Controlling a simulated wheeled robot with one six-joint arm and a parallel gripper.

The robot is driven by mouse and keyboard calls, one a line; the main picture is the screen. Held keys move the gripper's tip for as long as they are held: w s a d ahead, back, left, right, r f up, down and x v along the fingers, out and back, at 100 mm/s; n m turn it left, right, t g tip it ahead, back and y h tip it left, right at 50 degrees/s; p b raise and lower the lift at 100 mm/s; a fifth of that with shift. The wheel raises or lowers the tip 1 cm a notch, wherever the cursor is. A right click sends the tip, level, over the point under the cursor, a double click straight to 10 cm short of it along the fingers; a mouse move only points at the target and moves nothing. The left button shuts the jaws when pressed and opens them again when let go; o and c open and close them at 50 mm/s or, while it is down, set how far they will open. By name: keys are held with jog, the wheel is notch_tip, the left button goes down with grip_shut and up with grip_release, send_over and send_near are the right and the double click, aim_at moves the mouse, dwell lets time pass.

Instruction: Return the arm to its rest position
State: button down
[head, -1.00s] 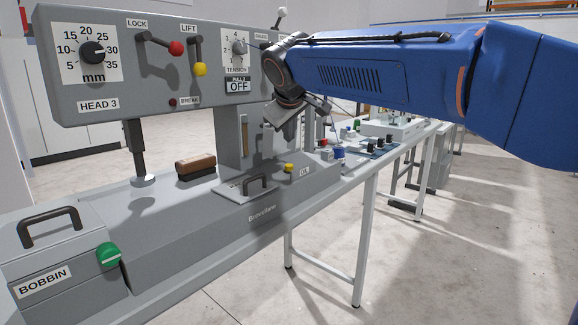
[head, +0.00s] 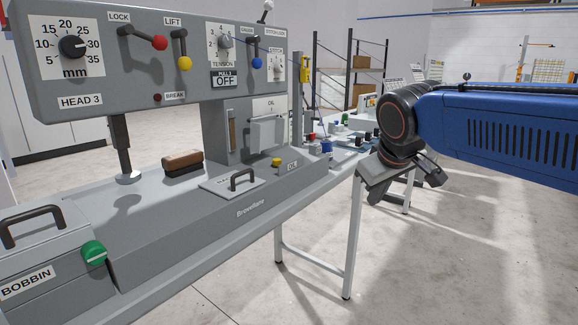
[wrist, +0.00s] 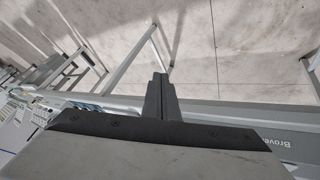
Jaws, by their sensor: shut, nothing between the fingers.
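My blue arm (head: 510,130) reaches in from the right side of the head view. My gripper hangs at its end, right of the machine and in front of the table's far part; its fingertips are hard to make out in the head view. In the wrist view my gripper (wrist: 160,80) has its two fingers together with nothing between them, above the table edge and the floor. The grey quilting machine (head: 150,235) stands at the left, apart from my gripper.
The machine's head panel (head: 100,95) carries levers with red, yellow and blue knobs. A brush (head: 183,163) lies on the bed, and a bobbin box (head: 40,250) stands at the front left. White table legs (head: 353,240) stand below. The floor (head: 480,260) at the right is clear.

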jog(key=s+d+f+m+g, duration=0.1)
jog(key=s+d+f, duration=0.3)
jog(key=s+f, duration=0.5)
jog(key=s+d+f+m, duration=0.4)
jog(key=s+f, duration=0.6)
jog(key=s, duration=0.3)
jog(key=shift+d+g, duration=0.4)
jog(key=shift+d, duration=0.2)
jog(key=shift+w+r, duration=0.1)
jog(key=shift+w, duration=0.05)
